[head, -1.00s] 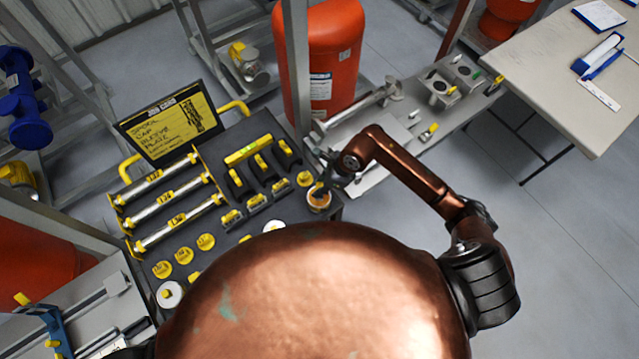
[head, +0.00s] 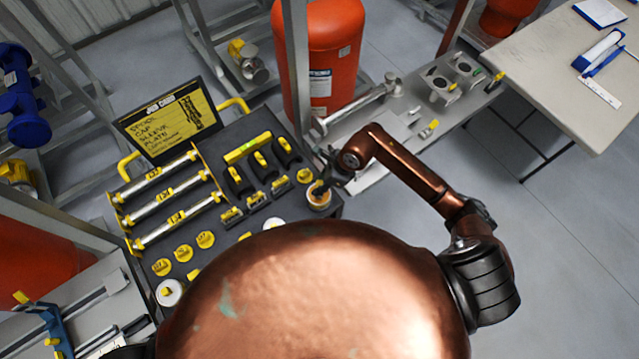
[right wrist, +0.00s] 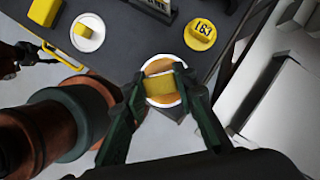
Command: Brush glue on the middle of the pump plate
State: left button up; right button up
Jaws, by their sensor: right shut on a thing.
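My right gripper (head: 325,179) is at the glue pot (head: 318,199) on the right corner of the dark cart. In the right wrist view the gripper (right wrist: 158,80) is shut on a yellow brush handle (right wrist: 161,94), right over the round, pale-rimmed pot (right wrist: 163,68). The bristles are hidden, so I cannot tell how deep they are. A light flat plate (head: 385,130) lies on the grey skid to the right; I cannot tell if it is the pump plate. My left gripper (right wrist: 38,52) shows small at the left of the wrist view, its jaws unclear.
The cart (head: 225,240) carries yellow-labelled spools, caps and sleeves, with a sign (head: 170,120) behind them. A red tank (head: 320,60) and a grey post (head: 296,65) stand behind the cart. A pale table (head: 560,80) is at the far right, with open floor before it.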

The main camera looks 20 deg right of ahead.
aim_at(319, 184)
jog(key=shift+f+b, duration=0.45)
dwell(1.6)
jog(key=shift+r+p, duration=2)
jog(key=shift+r, duration=1.6)
jog(key=shift+f, duration=0.1)
